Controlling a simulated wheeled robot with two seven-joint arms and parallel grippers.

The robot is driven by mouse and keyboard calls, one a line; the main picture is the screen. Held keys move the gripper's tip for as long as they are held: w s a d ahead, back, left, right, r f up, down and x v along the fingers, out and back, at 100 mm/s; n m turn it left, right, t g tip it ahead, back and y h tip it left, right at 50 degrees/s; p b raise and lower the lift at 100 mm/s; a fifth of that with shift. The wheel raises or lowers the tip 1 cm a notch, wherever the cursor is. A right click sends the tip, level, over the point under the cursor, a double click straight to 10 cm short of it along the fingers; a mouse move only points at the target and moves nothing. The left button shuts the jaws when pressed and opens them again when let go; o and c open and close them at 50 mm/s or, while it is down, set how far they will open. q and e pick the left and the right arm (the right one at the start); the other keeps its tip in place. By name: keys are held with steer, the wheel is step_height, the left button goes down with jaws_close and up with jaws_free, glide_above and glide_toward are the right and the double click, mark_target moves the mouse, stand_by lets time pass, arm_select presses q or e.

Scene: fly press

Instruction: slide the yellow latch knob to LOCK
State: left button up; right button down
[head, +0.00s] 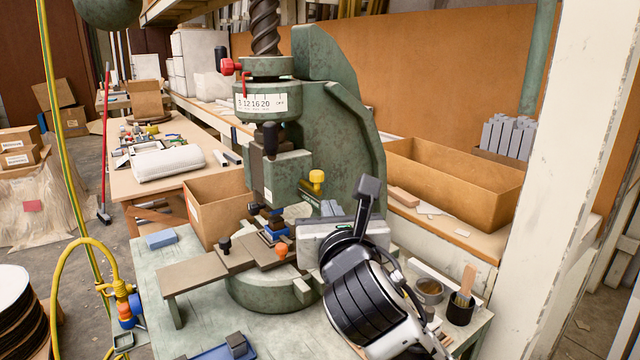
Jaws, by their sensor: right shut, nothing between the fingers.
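The yellow latch knob (317,177) stands upright on the front of the green fly press (345,130), low on the right side of its ram (275,175). My right gripper (329,207) comes up from the lower right. Its fingers are together with nothing between them. In the picture they are just below and to the right of the knob; I cannot tell whether they touch it. The gripper body and wrist hide part of the press base. No LOCK marking can be read, and the slot under the knob is hard to make out. My left gripper is not in view.
A cardboard box (215,205) stands behind left, a long open box (460,185) behind right. A tin (429,290) and a brush pot (460,308) are right of my wrist.

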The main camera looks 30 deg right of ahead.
mark_target(318, 178)
steer(key=x, duration=1.1)
steer(key=shift+p, duration=0.35)
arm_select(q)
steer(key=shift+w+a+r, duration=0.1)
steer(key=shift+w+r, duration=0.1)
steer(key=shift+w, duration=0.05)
arm_select(e)
steer(key=shift+w+d, duration=0.15)
steer(key=shift+w, duration=0.3)
